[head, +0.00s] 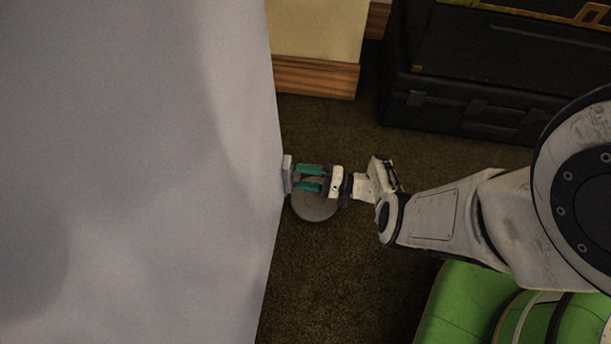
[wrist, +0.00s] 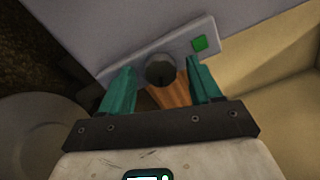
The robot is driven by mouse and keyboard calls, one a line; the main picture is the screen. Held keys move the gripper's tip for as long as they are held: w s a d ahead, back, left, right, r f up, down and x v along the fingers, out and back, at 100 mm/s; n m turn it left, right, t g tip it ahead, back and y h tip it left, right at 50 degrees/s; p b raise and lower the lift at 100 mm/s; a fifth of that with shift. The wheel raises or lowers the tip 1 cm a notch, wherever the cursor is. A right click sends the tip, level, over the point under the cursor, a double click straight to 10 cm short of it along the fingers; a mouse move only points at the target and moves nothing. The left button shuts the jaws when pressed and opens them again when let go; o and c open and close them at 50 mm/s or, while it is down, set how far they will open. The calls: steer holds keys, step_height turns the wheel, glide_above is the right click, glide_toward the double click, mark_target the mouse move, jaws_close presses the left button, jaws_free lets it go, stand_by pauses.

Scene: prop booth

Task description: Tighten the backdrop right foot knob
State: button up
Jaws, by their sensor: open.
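The backdrop (head: 130,170) is a large pale grey sheet filling the left of the head view. A light plate (head: 287,173) stands at its right edge; the plate also shows in the wrist view (wrist: 125,68) with a small green square (wrist: 199,43). A dark round knob (wrist: 160,71) sticks out from the plate. My gripper (head: 297,177) has teal fingers and is open, pointing at the plate. In the wrist view the knob lies between the two fingertips, with gaps on both sides. Whether the fingertips reach past its face is unclear. In the head view the knob cannot be made out.
A grey round disc (head: 315,208) lies on the dark carpet under my gripper. A cream wall with a wooden skirting board (head: 315,77) is behind. Black cases (head: 460,105) stand at the back right. A green object (head: 460,305) is at the lower right. Carpet (head: 330,285) in front is clear.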

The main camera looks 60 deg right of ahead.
steer(key=v, duration=1)
steer(key=shift+s+d+b, duration=0.15)
steer(key=shift+s+b, duration=0.15)
steer(key=shift+s, duration=0.1)
steer(key=shift+f, duration=0.1)
steer(key=s+a+r+n+g+p, duration=0.25)
steer(key=s+a+n+g, duration=0.25)
steer(key=a+n+g, duration=0.8)
step_height(320, 180, up, 19)
steer(key=w+a+n+g+h+p, duration=0.2)
steer(key=a+n+g+h+p, duration=0.15)
steer(key=h, duration=0.25)
step_height(320, 180, up, 36)
steer(key=d+p, duration=0.1)
steer(key=p, duration=3.6)
steer(key=shift+w+r+n+p, duration=0.15)
steer(key=shift+n+p, duration=0.15)
steer(key=shift+n, duration=0.05)
